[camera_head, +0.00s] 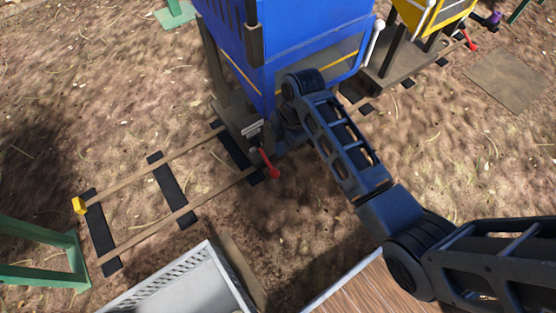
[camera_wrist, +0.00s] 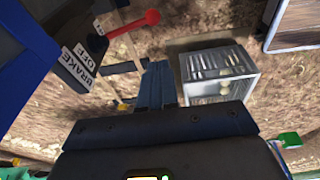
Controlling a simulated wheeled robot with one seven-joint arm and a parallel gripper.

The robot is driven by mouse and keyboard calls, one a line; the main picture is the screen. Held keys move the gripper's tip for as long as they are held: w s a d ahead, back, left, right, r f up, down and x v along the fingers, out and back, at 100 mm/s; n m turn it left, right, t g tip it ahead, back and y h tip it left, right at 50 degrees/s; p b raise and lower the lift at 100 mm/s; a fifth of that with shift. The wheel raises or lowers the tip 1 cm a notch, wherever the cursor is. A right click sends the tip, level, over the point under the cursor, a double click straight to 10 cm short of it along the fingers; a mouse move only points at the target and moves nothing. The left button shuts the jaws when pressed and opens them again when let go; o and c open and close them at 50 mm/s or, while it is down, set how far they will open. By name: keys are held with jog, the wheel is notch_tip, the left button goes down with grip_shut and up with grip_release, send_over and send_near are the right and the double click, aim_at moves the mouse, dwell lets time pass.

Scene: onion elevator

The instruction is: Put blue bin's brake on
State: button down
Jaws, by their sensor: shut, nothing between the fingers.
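The blue bin (camera_head: 300,40) stands on the rail track in the head view. Its red-ended brake lever (camera_head: 269,163) sticks out low at its near corner. In the wrist view the lever's red knob (camera_wrist: 152,17) is at the top, beside a label plate (camera_wrist: 84,54) reading "BRAKE" and "OFF". The lever's base lies by the "OFF" end. My gripper (camera_wrist: 156,75) is shut and empty, below the red knob in the wrist view and apart from it in the picture. In the head view my arm partly hides the gripper near the bin's lower corner.
A yellow bin (camera_head: 435,14) with its own red lever stands behind on the track. A grey crate (camera_head: 190,283) sits in front; the wrist view shows pale round things inside its wall (camera_wrist: 245,70). A wooden surface (camera_head: 375,290) lies beside it. Green metal legs (camera_head: 45,245) stand at left.

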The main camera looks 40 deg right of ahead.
jog(key=b, duration=0.5)
send_over(275, 175)
jog(key=f, duration=1.2)
jog(key=shift+d+f, duration=0.3)
jog(key=shift+f, duration=0.25)
jog(key=shift+x, duration=0.95)
jog(key=shift+d, duration=0.15)
jog(key=shift+s+r, duration=0.1)
jog(key=shift+r, duration=0.1)
jog(key=shift+r+p, duration=0.7)
jog(key=shift+p, duration=0.1)
jog(key=shift+r, duration=0.15)
